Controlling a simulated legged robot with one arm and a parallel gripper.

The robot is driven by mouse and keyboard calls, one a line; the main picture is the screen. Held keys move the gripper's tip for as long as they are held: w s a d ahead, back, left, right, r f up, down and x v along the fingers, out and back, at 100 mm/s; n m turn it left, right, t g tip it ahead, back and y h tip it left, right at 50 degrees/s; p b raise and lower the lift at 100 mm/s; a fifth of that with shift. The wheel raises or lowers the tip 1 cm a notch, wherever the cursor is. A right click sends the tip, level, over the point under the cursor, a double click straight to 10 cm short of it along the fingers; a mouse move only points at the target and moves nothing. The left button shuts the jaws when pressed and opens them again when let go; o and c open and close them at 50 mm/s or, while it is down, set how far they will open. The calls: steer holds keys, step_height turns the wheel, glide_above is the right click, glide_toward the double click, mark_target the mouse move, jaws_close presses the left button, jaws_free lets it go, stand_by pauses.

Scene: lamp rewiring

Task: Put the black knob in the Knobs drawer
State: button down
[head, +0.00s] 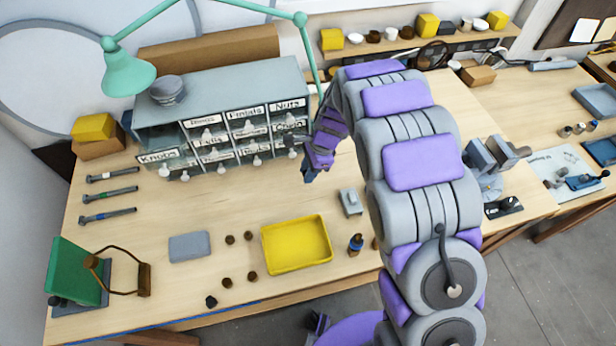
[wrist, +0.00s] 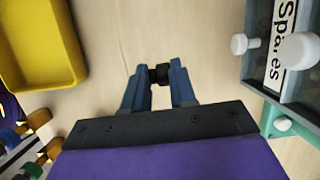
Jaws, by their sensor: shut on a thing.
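My gripper (wrist: 158,80) is shut on a small black knob (wrist: 158,73), held between its two fingertips above the bench in the wrist view. In the head view my gripper (head: 308,174) is just right of the front of the grey drawer cabinet, and the knob cannot be made out there. The Knobs drawer (head: 158,157) is at the cabinet's left end, left of my gripper; it appears pulled out, with a dark hollow behind its label. The wrist view shows a drawer labelled Spares (wrist: 278,45) at right.
A yellow tray (head: 297,244) lies on the bench, also visible in the wrist view (wrist: 40,45). Several dark round pieces (head: 230,239) and a black piece (head: 211,301) lie left of it. A green lamp (head: 130,75) overhangs the cabinet's left end. The bench before the cabinet is mostly clear.

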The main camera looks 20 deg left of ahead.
steer(key=x, duration=0.3)
steer(key=shift+w+d+f+b, duration=0.15)
steer(key=shift+w+f+b, duration=0.15)
steer(key=shift+f, duration=0.15)
steer(key=shift+s+r, duration=0.1)
steer(key=c, duration=0.9)
jaws_free()
steer(key=shift+d, duration=0.1)
steer(key=p+v, duration=0.1)
steer(key=v, duration=1.1)
steer(key=shift+p, duration=0.3)
